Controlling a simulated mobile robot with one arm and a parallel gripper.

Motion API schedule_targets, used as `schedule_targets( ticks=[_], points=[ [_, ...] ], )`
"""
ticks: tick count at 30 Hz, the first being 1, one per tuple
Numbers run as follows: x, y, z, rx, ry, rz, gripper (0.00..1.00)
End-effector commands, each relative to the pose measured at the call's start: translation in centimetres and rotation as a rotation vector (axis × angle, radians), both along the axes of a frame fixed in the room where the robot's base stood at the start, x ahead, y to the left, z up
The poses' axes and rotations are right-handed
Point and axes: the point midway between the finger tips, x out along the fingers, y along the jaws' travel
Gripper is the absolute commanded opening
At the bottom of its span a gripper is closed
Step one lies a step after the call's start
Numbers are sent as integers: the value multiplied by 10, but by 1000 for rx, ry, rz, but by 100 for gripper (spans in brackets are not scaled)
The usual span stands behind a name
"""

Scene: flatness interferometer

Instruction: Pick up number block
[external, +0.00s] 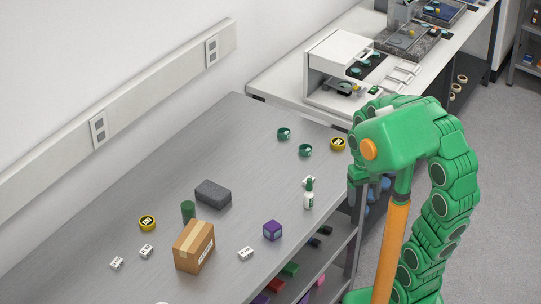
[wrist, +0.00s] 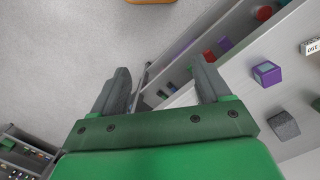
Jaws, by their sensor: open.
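Small white blocks with dark markings, which look like number blocks, lie on the grey metal table: one at the front middle (external: 246,254) and two at the left, the nearer to the wall (external: 117,263) and its neighbour (external: 146,251). One marked white block (wrist: 312,47) shows at the right edge of the wrist view. My gripper (wrist: 160,85) is open with nothing between its fingers. It is beyond the table's right edge, above the floor side, apart from every block.
On the table (external: 200,150) stand a cardboard box (external: 194,248), purple cube (external: 272,230), grey block (external: 213,194), green cylinder (external: 188,211), dropper bottle (external: 308,196) and several round tins. A shelf with coloured blocks lies below. A white bench (external: 290,75) adjoins behind. The table's back left is clear.

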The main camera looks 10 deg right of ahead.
Motion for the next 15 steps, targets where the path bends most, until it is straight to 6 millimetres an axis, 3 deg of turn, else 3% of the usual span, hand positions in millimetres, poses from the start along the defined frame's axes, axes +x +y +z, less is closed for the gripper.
schedule_targets(
  ticks=[6, 15],
  points=[
    [32, 62, -9, -1, -17, 80, 77],
    [55, 162, -27, 9, -50, 184, 77]
  ],
)
